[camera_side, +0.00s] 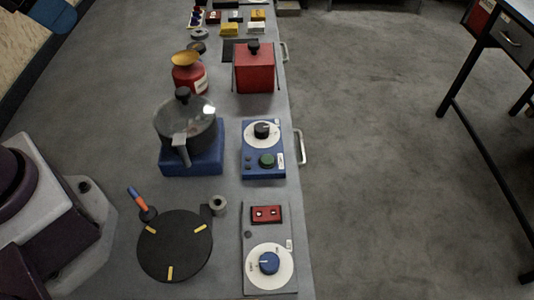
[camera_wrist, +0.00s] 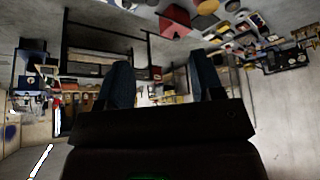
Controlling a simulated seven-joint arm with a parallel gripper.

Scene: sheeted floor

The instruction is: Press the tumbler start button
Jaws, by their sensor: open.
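My gripper (camera_wrist: 158,72) shows in the wrist view with its two dark blue fingers apart and nothing between them. It is out of frame in the side view. No thing is clearly marked as the tumbler. A blue control box (camera_side: 262,149) near the middle of the bench has a black dial on a white disc and a green round button (camera_side: 267,160). A grey control panel (camera_side: 256,235) in front has a red two-part switch (camera_side: 267,214) and a blue dial (camera_side: 269,263). My gripper touches none of these.
A pot with a glass lid (camera_side: 186,122) stands on a blue base (camera_side: 192,162), left of the blue box. A red box (camera_side: 254,70) and a red canister (camera_side: 188,75) stand behind. A black round plate (camera_side: 175,246) lies in front.

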